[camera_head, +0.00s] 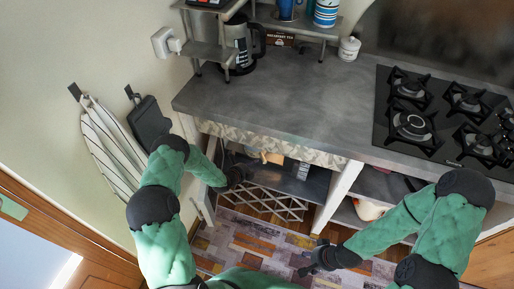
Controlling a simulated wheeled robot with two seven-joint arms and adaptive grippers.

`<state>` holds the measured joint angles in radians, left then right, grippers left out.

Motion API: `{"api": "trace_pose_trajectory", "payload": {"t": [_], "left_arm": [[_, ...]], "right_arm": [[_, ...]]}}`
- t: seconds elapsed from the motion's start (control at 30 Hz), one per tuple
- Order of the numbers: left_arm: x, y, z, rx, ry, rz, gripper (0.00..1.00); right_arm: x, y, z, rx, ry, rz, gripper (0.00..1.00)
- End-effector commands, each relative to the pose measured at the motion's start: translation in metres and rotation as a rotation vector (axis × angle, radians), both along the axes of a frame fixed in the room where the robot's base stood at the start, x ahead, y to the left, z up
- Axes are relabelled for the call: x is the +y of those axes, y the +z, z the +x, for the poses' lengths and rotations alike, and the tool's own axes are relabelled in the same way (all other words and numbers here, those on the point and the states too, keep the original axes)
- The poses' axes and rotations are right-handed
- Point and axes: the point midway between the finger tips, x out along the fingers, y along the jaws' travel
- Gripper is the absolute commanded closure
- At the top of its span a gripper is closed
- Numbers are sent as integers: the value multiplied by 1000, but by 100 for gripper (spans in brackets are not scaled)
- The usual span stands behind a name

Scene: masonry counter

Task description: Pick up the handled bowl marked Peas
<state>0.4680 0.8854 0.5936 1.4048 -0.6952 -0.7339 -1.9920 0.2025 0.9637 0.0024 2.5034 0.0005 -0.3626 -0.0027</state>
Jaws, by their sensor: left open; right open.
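I cannot make out a handled bowl marked Peas, and no such label is readable at this size. A pale rounded object with a reddish part (370,209) sits on the lower right shelf, partly behind my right arm; I cannot tell what it is. My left gripper (236,178) is at the front of the open space under the counter, left of the middle post. It is small and dark here, open, with nothing seen in it. My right gripper (308,262) is open and empty, low over the patterned rug, right of the middle.
The grey counter (285,105) has a clear middle. A black gas hob (440,120) is at right. A metal rack (208,53), a coffee pot (243,45) and a white jar (349,48) stand at the back. A lattice rack (262,200) is below the counter.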

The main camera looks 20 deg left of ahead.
Motion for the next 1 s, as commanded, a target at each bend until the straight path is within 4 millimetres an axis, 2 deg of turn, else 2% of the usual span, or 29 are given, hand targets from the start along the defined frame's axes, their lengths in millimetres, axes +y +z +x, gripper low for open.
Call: {"api": "trace_pose_trajectory", "payload": {"t": [0.33, 0.6, 1.0], "left_arm": [[-9, -23, 37, -25, -22, 33, 54], [-14, -31, 51, -23, -19, 31, 54], [-26, -56, 86, -22, -18, 31, 54]], "right_arm": [[0, -18, 0, 0, 0, 0, 48], [0, -25, 0, 0, 0, 0, 48], [0, -53, 0, 0, 0, 0, 48]]}}
